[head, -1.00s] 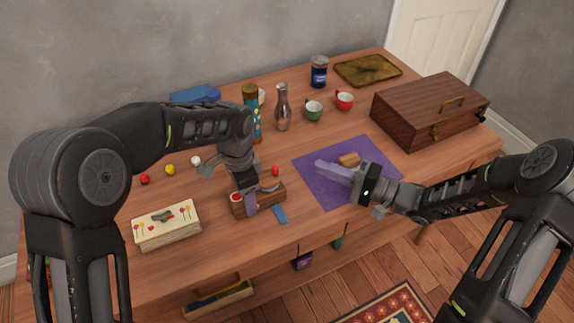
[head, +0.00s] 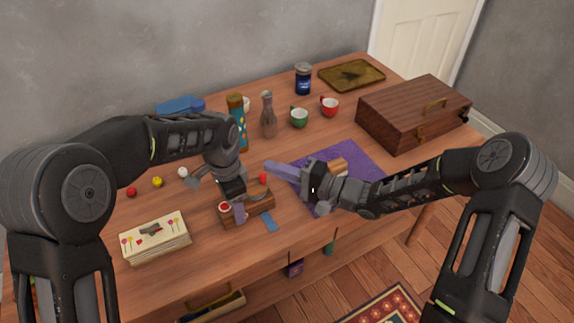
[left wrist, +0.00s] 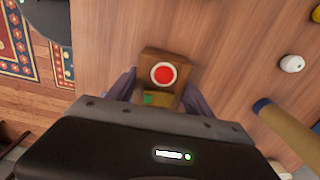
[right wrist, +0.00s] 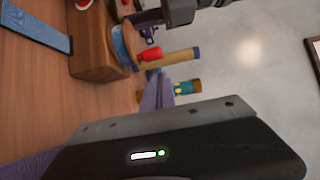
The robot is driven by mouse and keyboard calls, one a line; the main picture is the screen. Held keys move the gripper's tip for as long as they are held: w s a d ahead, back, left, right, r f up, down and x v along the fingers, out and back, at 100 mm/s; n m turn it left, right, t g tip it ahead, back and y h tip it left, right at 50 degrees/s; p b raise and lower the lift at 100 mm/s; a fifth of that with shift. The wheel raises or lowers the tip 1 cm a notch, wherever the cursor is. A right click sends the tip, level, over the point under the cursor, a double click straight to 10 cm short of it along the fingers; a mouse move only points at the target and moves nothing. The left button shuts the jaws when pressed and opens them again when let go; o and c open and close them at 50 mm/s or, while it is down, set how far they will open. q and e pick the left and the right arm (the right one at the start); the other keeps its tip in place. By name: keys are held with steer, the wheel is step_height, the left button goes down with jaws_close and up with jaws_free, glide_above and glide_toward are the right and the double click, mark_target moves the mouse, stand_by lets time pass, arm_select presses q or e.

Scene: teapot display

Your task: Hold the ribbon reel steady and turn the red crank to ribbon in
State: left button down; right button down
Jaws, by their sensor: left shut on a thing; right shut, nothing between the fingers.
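The ribbon reel (head: 258,206) is a small wooden block near the table's front, with a red-and-white disc at its left end. My left gripper (left wrist: 160,95) is shut on that end, a finger on each side. A blue ribbon end (head: 270,221) lies in front of it. The red crank knob (head: 263,179) stands behind the reel and also shows in the right wrist view (right wrist: 150,54). My right gripper (head: 270,166) is shut and empty, its fingertips close to the knob; I cannot tell whether they touch it.
A purple mat (head: 368,165) lies under my right arm with a wooden piece on it. A patterned box (head: 155,240) stands left of the reel.

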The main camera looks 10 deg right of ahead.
steer(key=shift+s+a, duration=0.25)
steer(key=shift+s, duration=0.65)
